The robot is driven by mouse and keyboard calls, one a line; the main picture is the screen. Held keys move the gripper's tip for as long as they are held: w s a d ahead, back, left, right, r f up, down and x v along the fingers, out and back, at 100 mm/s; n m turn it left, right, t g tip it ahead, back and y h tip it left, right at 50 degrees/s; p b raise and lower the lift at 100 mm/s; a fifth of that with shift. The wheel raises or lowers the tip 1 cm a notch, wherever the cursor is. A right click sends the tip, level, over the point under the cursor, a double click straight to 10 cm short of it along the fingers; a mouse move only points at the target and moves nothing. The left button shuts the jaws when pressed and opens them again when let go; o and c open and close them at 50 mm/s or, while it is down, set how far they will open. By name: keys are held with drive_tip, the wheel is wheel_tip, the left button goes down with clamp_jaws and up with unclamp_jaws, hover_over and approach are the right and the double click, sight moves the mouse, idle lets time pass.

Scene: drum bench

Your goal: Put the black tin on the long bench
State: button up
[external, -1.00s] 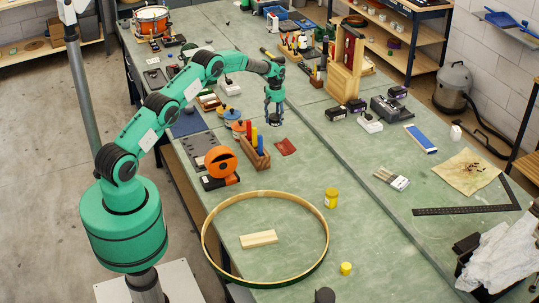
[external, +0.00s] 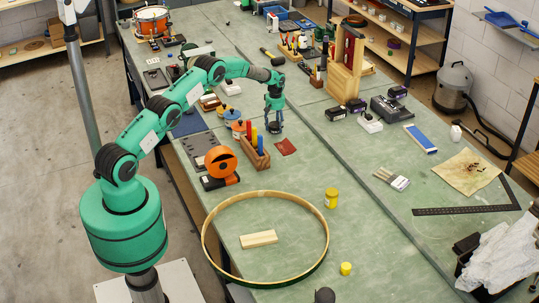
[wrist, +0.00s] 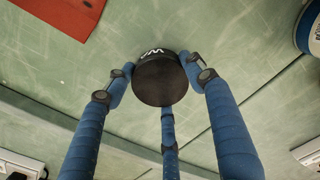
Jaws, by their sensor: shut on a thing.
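The black tin (wrist: 160,80) is small and round, with white lettering on its side. It sits between the blue-padded fingers of my gripper (wrist: 165,90) in the wrist view, and they are shut on it. In the external view my gripper (external: 274,120) points down over the long bench (external: 300,178), which has a green top. The tin is low over the bare green surface there; I cannot tell whether it touches it. In the external view the fingers mostly hide the tin.
A wooden block with coloured handles (external: 256,152) stands just left and in front of my gripper. A dark red patch (external: 286,147) lies close in front. The bench is clear to the right as far as a dark seam.

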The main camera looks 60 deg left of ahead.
sight(275, 125)
drive_tip(key=shift+f, duration=0.1)
drive_tip(key=o, duration=1.2)
drive_tip(key=shift+o, duration=0.2)
wheel_tip(275, 125, up, 12)
idle(0.6)
drive_tip(key=shift+r, duration=0.2)
